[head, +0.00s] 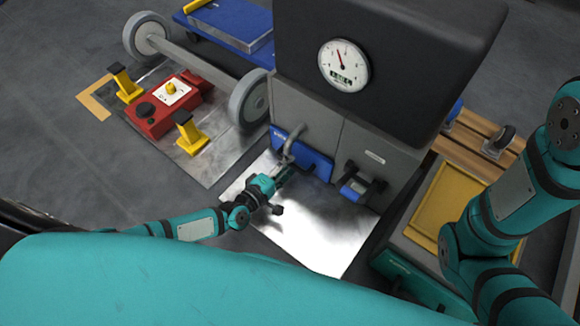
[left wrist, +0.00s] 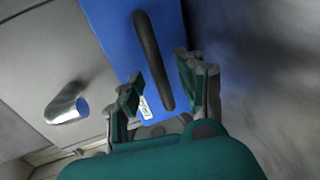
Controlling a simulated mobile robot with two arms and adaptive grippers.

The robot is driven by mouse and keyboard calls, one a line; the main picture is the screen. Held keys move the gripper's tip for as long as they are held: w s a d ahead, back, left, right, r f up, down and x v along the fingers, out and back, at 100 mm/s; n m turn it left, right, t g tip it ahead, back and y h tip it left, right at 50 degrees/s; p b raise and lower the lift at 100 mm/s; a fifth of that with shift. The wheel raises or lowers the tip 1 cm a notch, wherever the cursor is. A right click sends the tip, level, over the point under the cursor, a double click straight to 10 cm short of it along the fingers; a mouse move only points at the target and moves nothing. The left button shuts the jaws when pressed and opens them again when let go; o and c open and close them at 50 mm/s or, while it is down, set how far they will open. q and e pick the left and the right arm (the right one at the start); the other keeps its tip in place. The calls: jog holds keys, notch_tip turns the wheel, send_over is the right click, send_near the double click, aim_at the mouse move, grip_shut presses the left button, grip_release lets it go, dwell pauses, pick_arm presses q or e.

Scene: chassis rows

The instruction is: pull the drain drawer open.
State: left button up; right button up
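The drain drawer has a blue front (head: 312,160) low on the grey machine (head: 318,119), and it looks closed. In the left wrist view the blue front (left wrist: 110,30) carries a long black bar handle (left wrist: 151,50). My left gripper (head: 285,172) is at the drawer front, below a bent metal pipe (head: 293,141). In the left wrist view my left gripper (left wrist: 160,70) is open, one finger on each side of the handle's near end. I see a gap between fingers and handle; contact is not visible.
The metal pipe end (left wrist: 66,105) juts out left of the drawer in the left wrist view. A second blue part (head: 352,190) with dark grips sits to the right. A bright floor plate (head: 315,235) lies clear in front. A yellow-topped box (head: 447,205) stands right.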

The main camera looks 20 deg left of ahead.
pick_arm(q)
jog(key=shift+x, duration=1)
jog(key=shift+c, duration=0.2)
grip_shut()
